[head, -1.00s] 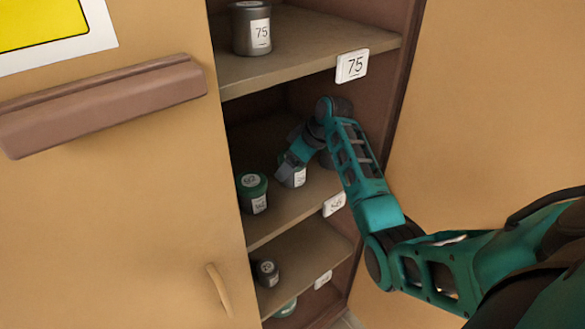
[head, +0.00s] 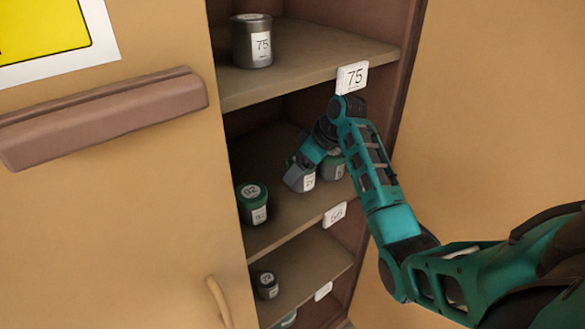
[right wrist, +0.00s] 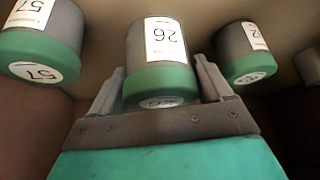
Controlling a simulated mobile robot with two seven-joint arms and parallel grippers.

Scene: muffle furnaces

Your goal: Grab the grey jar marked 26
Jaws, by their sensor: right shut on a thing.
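The grey jar marked 26 (right wrist: 160,60) has a green lid. In the right wrist view it stands between the two fingers of my right gripper (right wrist: 160,92), which are shut on it near the lid. In the head view the same jar (head: 309,183) is on or just above the middle shelf, partly covered by my right gripper (head: 300,176); I cannot tell whether it touches the shelf. My left gripper is not in view.
A jar marked 57 (right wrist: 40,35) and another green-lidded jar (right wrist: 247,50) flank the held one. The jar marked 92 (head: 252,205) stands left on the middle shelf (head: 280,218). A cabinet door (head: 110,230) is at left.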

